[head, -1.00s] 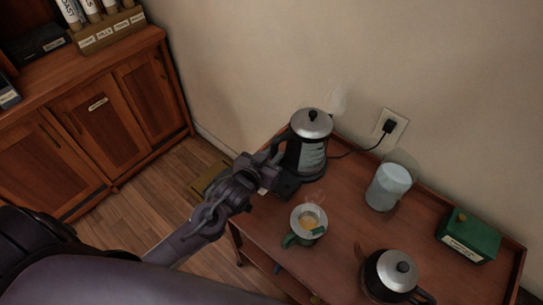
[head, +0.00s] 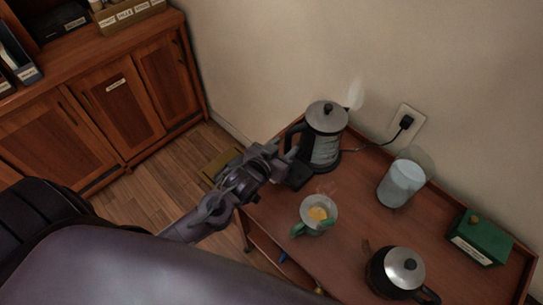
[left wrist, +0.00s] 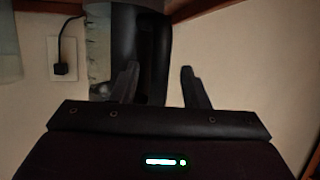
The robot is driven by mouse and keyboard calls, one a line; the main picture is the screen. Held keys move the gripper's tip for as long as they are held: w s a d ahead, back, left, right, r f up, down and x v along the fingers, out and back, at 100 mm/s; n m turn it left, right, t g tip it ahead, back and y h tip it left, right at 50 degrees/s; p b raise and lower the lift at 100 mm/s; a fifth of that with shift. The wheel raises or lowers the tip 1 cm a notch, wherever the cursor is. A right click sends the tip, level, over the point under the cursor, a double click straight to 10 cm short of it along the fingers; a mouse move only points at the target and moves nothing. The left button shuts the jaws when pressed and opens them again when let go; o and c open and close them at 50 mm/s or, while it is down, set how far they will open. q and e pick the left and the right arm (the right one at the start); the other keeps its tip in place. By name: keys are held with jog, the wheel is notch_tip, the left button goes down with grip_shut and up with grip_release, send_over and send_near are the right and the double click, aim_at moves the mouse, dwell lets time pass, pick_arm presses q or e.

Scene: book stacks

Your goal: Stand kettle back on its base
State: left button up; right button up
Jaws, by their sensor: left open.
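A steel kettle (head: 326,143) with a black handle stands upright at the back left of the cart top, with steam rising beside it. A dark base piece (head: 301,178) shows at its lower left; I cannot tell whether the kettle is fully seated on it. My left gripper (head: 282,158) is open at the kettle's handle side. In the left wrist view, the kettle (left wrist: 101,60) and its dark handle (left wrist: 153,50) are ahead, and the handle lies between the line of the open fingers (left wrist: 160,84). My right gripper is not in view.
The wooden cart top (head: 365,215) holds a cup of tea (head: 318,214), a pale glass container (head: 399,184), a second kettle-like pot (head: 402,270) and a green box (head: 479,237). A cord runs to a wall outlet (head: 404,125). A wooden cabinet (head: 110,110) stands left.

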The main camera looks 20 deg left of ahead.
pick_arm(q)
jog(key=v, duration=1)
jog(key=shift+s+b, duration=0.35)
jog(key=shift+s, duration=0.05)
jog(key=shift+r, duration=0.1)
